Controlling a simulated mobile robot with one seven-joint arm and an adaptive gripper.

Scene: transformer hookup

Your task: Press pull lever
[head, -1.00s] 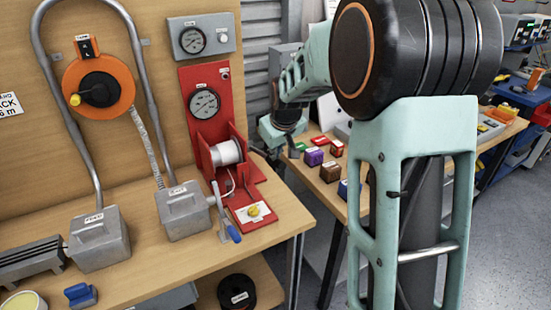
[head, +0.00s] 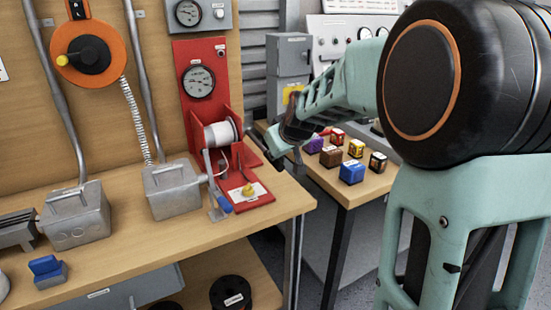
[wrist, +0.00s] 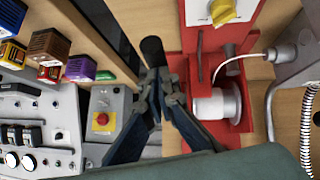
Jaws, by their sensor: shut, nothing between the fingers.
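My gripper (wrist: 161,84) is shut and empty. In the head view my gripper (head: 270,150) is at the right side of the red gauge stand (head: 195,120), partly hidden by its own wrist. The stand carries a round gauge, a white spool (head: 218,134) and a yellow knob (head: 248,189) on its base. In the wrist view a black cylindrical grip (wrist: 152,50) lies just beyond the fingertips beside the red stand, possibly the pull lever; I cannot tell if they touch.
An orange reel (head: 88,50) hangs on the wooden backboard. The right table holds several small coloured blocks (head: 352,172) and a grey control panel. A red button on a yellow plate (wrist: 102,121) is left of the fingers in the wrist view. A floor gap separates the tables.

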